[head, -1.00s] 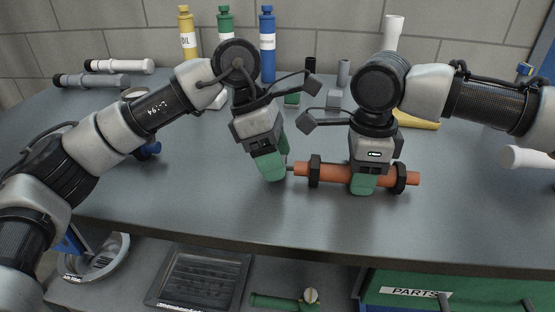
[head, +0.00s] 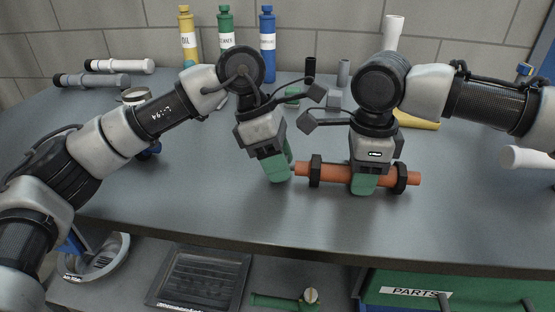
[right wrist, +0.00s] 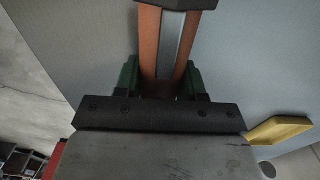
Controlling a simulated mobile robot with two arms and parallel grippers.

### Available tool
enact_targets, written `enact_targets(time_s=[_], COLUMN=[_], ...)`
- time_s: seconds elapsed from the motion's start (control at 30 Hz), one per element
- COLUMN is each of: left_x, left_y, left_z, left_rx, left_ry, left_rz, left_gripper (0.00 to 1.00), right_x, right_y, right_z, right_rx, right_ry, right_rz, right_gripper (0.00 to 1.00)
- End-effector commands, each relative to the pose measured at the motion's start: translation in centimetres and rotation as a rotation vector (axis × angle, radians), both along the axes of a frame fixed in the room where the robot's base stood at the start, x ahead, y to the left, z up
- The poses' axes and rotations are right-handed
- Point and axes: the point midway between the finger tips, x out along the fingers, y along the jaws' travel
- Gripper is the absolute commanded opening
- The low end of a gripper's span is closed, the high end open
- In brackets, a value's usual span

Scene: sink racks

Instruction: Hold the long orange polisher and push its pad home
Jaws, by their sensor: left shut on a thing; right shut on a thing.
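The long orange polisher (head: 335,174) lies level across the right half of the bench, with black collars around it near both ends. My right gripper (head: 363,183) is shut around its middle, between the collars. In the right wrist view, the orange body (right wrist: 150,45) with a grey strip runs between my green fingers. My left gripper (head: 277,170) is tilted at the polisher's left end, its fingertips right up against that end. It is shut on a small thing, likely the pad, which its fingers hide.
Yellow, green and blue bottles (head: 267,45) stand along the back wall. Grey and white tubes (head: 92,80) lie at the back left. A yellow piece (head: 417,121) lies behind my right gripper. The front of the bench is clear; a green parts drawer (head: 440,290) is below.

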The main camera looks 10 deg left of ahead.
Motion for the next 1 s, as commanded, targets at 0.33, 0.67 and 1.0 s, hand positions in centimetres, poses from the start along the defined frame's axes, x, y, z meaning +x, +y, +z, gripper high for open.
enact_targets(time_s=[0.33,0.67,1.0], left_x=[0.0,0.0,0.4], left_y=[-1.7,-1.6,-0.7], left_z=[0.0,0.0,2.0], left_rx=[-0.004,-0.002,-0.002], left_ry=[-0.001,0.000,-0.003], left_rz=[0.001,0.000,0.004], left_gripper=[0.00,0.69,0.69], right_x=[-0.1,-0.1,-0.1], right_y=[0.2,0.1,0.1], right_z=[0.0,0.0,0.0], right_rx=[0.003,0.002,0.001], right_ry=[0.001,0.001,0.001], right_rz=[0.002,0.001,0.001], right_gripper=[0.19,0.18,0.18])
